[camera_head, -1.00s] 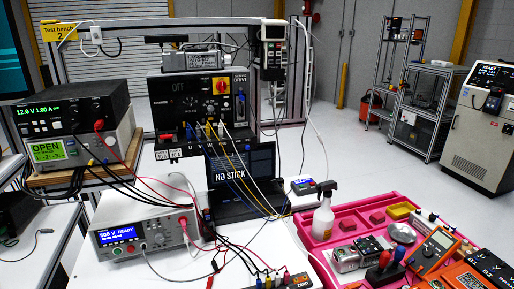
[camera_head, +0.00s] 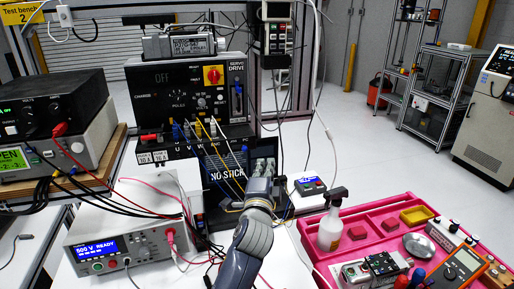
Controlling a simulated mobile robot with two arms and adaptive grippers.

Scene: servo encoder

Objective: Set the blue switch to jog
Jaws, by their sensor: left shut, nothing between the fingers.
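The servo drive (camera_head: 150,97) is a black panel on the bench with a dim display reading OFF. A small blue switch (camera_head: 238,90) sits at the right side of its face, beside a red and yellow rotary switch (camera_head: 213,75). The switch's setting is too small to read. My left gripper (camera_head: 263,165) is below and a little right of the blue switch, in front of the dark NO STICK screen. It is apart from the switch, shut and empty. My right gripper is not in view.
Yellow, white and blue cables (camera_head: 222,165) hang from the drive's lower edge near my gripper. A handheld pendant (camera_head: 278,38) hangs at the upper right of the drive. A spray bottle (camera_head: 331,232) stands in the pink tray (camera_head: 375,217). A white tester (camera_head: 135,240) stands at left.

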